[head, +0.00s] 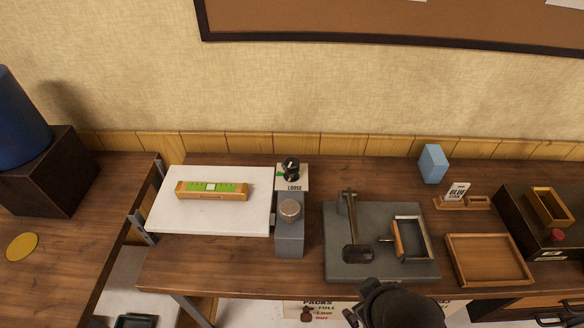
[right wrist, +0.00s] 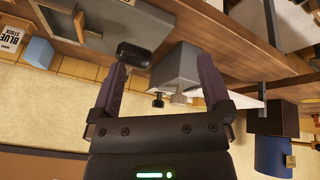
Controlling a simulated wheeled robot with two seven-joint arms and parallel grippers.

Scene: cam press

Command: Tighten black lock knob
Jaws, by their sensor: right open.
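My right gripper (right wrist: 161,66) is open and empty, apart from both knobs. In the head view only a dark part of my right arm shows at the bottom edge. My left gripper is not in view.
A white slab (head: 170,215) with a level (head: 211,190) lies left of the grey block. Right of it is a grey press base (head: 335,268) with a black-handled lever (head: 351,228). A wooden tray (head: 488,283), blue block (head: 433,163) and sign (head: 457,193) stand further right.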

